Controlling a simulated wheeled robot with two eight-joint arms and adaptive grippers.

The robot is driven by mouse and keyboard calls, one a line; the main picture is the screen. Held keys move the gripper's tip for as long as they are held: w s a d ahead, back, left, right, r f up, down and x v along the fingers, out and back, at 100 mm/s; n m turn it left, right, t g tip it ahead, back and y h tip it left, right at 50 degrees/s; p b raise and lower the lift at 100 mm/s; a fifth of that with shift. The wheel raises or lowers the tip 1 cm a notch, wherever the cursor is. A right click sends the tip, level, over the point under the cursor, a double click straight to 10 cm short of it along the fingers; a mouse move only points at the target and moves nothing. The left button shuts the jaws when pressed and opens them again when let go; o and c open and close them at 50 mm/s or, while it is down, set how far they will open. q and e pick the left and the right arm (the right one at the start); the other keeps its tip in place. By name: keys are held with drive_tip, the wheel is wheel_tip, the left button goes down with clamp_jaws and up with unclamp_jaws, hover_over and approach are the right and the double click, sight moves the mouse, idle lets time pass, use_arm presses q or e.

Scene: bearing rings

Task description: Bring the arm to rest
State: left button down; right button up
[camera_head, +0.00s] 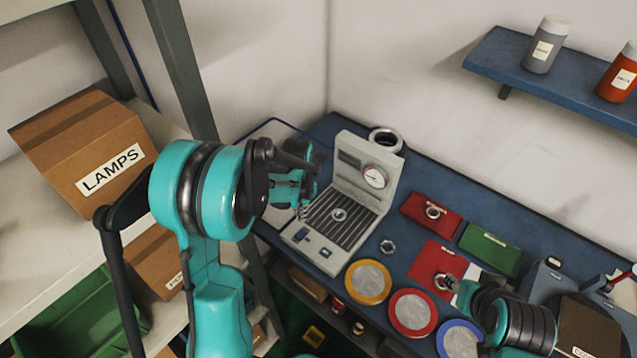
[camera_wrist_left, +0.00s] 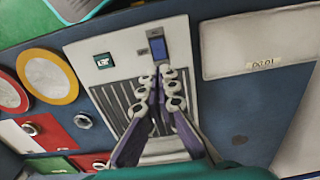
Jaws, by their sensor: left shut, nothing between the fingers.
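My left arm comes in from the left in the head view, and its teal and black gripper (camera_head: 302,211) hangs over the left side of the grey gauge device (camera_head: 352,150). In the left wrist view, the gripper's fingers (camera_wrist_left: 165,74) are together with nothing between them, above the device's ribbed plate (camera_wrist_left: 112,97). A metal ring (camera_head: 339,215) lies on that plate in the head view. My right gripper (camera_head: 452,284) is low at the right, beside a ring (camera_head: 442,281) on a red mat (camera_head: 428,262); its fingers are too small to judge.
On the blue bench are a loose ring (camera_head: 388,246), a red tray (camera_head: 415,205) with a ring, a green tray (camera_head: 490,249), and yellow (camera_head: 368,282), red (camera_head: 413,313) and blue (camera_head: 460,340) rimmed discs. Shelving with a LAMPS box (camera_head: 85,145) stands left.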

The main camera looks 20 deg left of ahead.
use_arm(q)
drive_tip(key=s+d+r+n+t+b, duration=0.2)
drive_tip(key=s+d+r+t, duration=0.1)
drive_tip(key=s+r, duration=0.2)
drive_tip(key=s+d+r+n+t+b, duration=0.1)
drive_tip(key=s+d+r+t+b, duration=0.1)
drive_tip(key=s, duration=0.8)
wheel_tip(320, 180, up, 4)
drive_tip(key=shift+d+f+n+t+b, duration=0.1)
drive_tip(key=shift+d+n+t+b, duration=0.3)
drive_tip(key=shift+d+t, duration=0.55)
